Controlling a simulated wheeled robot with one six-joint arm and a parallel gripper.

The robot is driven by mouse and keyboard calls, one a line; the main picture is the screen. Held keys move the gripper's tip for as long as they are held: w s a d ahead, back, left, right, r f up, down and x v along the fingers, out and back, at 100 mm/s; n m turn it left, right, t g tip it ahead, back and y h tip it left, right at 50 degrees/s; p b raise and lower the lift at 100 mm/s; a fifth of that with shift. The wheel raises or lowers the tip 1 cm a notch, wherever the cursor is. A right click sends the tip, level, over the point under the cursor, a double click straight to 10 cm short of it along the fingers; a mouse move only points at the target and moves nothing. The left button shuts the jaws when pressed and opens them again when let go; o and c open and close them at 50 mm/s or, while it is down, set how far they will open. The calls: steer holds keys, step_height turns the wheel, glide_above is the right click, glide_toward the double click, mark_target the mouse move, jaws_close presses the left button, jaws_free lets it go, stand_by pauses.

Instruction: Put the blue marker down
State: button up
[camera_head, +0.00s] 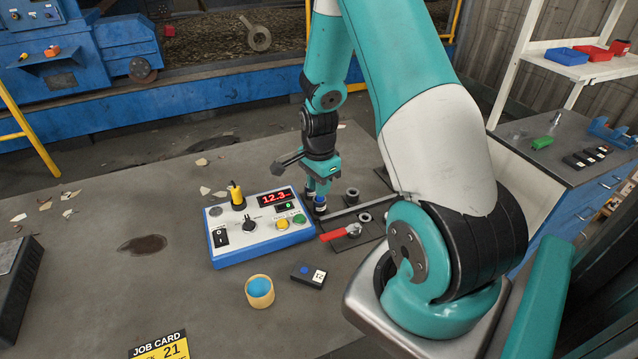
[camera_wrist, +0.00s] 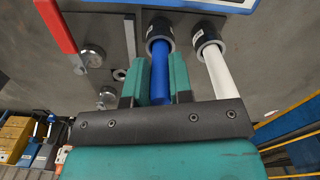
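The blue marker (camera_wrist: 160,75) is between the two teal fingers of my gripper (camera_wrist: 161,72) in the wrist view, with the fingers against both its sides. Its far end sits at or in the mouth of a dark ring-shaped holder (camera_wrist: 160,32); how deep it goes is hidden. In the head view my gripper (camera_head: 320,192) points down just right of the control box, and a bit of blue (camera_head: 320,207) shows at its tips. A white rod (camera_wrist: 219,70) stands in a second dark holder (camera_wrist: 206,36) beside it.
A control box (camera_head: 258,228) with a 12.3 display stands close left of my gripper. The table's left part is mostly clear, with scattered chips.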

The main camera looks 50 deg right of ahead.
steer(key=o, duration=0.3)
steer(key=shift+o, duration=0.2)
step_height(320, 180, up, 12)
steer(key=shift+f+b, duration=0.2)
steer(key=shift+b, duration=0.8)
steer(key=a+r+n+t+y, duration=0.1)
steer(key=a+r+n, duration=0.25)
steer(key=a, duration=0.35)
steer(key=a+r+n, duration=0.2)
steer(key=a+n, duration=0.3)
steer(key=a, duration=0.1)
steer(key=s+a+r+n+y, duration=0.1)
steer(key=s+a+r+n, duration=0.1)
steer(key=s+a+n, duration=0.6)
steer(key=s+a+r+n+g+y, duration=0.1)
steer(key=s+a+r+n+y, duration=0.1)
steer(key=s+a+n, duration=0.6)
steer(key=a+r+n, duration=0.1)
steer(key=a+n, duration=0.1)
steer(key=n, duration=0.1)
steer(key=shift+a+r, duration=0.2)
steer(key=shift+r, duration=0.05)
